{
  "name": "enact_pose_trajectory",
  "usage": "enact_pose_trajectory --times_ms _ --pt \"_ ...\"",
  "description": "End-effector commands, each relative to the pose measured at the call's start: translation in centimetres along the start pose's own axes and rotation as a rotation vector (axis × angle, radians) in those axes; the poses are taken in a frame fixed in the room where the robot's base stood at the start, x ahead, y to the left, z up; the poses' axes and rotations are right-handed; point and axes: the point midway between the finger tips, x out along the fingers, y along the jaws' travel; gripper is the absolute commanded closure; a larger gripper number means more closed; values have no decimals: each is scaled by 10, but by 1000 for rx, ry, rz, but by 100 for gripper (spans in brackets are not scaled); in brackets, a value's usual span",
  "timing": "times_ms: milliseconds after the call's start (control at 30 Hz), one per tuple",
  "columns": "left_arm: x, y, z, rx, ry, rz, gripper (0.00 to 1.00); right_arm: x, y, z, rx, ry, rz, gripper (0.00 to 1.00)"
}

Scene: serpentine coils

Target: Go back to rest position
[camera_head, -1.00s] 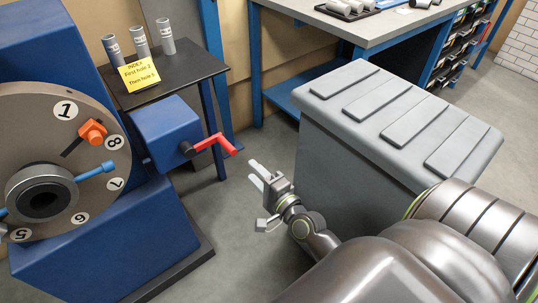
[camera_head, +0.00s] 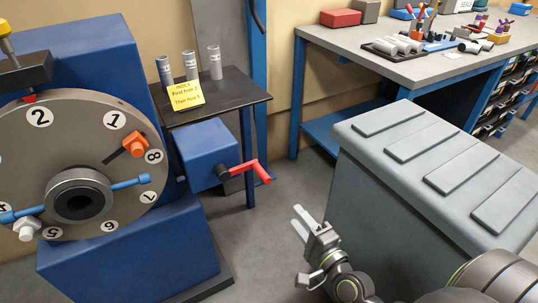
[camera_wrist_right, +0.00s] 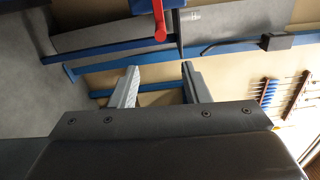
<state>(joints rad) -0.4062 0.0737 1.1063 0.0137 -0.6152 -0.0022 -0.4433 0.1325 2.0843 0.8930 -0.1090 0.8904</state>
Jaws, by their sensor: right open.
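My right gripper (camera_head: 301,222) is in the lower middle of the head view, beside the grey ribbed cabinet and empty. In the right wrist view its two fingers (camera_wrist_right: 158,85) stand apart with nothing between them. The blue machine (camera_head: 130,262) with the numbered grey disc (camera_head: 95,190) is at the left. Its red crank handle (camera_head: 250,168) is above and left of my right gripper, apart from it. The red handle also shows at the top of the right wrist view (camera_wrist_right: 159,20). My left gripper is not in view.
The grey ribbed cabinet (camera_head: 375,180) stands close to the right of my right gripper. A small black table (camera_head: 240,95) holds several grey cylinders and a yellow note (camera_head: 186,96). A workbench (camera_head: 400,68) with parts is at the back right. Bare floor (camera_head: 270,225) lies between machine and cabinet.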

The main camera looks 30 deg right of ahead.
Motion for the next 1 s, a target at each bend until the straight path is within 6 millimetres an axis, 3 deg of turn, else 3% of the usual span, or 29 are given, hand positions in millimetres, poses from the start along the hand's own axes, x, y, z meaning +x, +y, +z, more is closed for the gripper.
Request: enact_pose_trajectory --times_ms 167,267,367,467,567,700,800,1000 --pt "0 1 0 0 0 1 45 0 3 0 -7 0 7 58" --pt "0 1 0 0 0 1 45 0 24 -2 -67 -2 61 58" --pt "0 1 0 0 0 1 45 -4 75 -6 -208 -19 190 58" --pt "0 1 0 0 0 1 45 -19 146 -12 -409 -71 378 58" --pt "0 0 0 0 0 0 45 -48 218 -17 -614 -163 576 58" --pt "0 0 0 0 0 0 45 -106 307 -25 -869 -353 841 58" --pt "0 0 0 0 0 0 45 -156 356 -30 -1022 -522 1005 58" --pt "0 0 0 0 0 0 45 -259 422 -38 -1243 -907 1258 58"
